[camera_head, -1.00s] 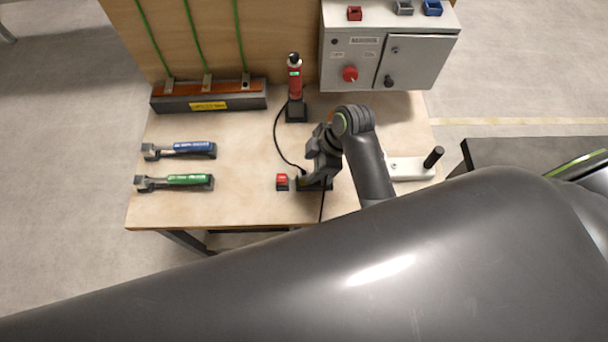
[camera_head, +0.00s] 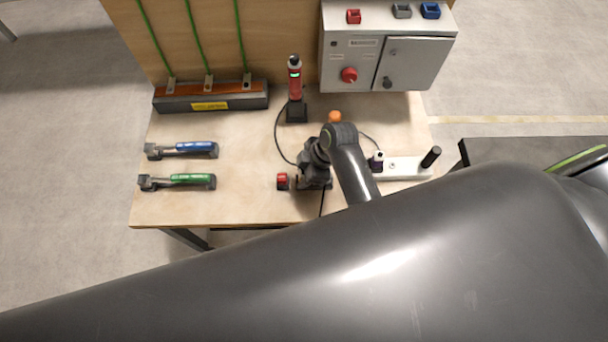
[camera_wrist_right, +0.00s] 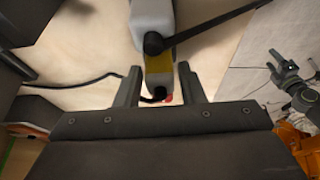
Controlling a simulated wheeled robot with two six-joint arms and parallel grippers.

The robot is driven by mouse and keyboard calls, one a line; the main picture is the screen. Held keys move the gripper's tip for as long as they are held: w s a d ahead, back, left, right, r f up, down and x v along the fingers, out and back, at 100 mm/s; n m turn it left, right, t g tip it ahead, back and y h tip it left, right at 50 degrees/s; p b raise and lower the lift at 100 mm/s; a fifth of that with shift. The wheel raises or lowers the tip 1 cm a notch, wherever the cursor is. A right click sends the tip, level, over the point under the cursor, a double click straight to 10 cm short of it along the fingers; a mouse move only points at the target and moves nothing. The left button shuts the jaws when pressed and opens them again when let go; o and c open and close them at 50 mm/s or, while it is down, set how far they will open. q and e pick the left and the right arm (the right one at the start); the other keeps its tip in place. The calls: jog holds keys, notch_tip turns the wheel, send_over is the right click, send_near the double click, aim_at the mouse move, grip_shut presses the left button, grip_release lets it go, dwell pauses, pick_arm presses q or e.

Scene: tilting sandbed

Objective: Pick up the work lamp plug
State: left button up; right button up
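My right gripper (camera_head: 313,180) is at the front middle of the bench, just right of a small red block (camera_head: 282,181). My wrist hides its fingertips in the head view. In the right wrist view its two fingers (camera_wrist_right: 160,92) are apart, with the narrow end of a pale grey and yellow part (camera_wrist_right: 158,60) between them. I cannot tell whether they touch it. A black cable (camera_head: 282,148) runs from a red upright device (camera_head: 295,85) down to the right gripper. A dark plug (camera_head: 376,161) stands by a white strip (camera_head: 402,168). I cannot tell which is the work lamp plug. My left gripper is not seen.
A blue-handled tool (camera_head: 185,148) and a green-handled tool (camera_head: 180,181) lie at left. A grey cabinet (camera_head: 418,63) stands at the back right. An upright black post (camera_head: 432,156) rises from the strip's right end. The bench (camera_head: 240,200) is clear at front left.

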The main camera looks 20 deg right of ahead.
grip_shut()
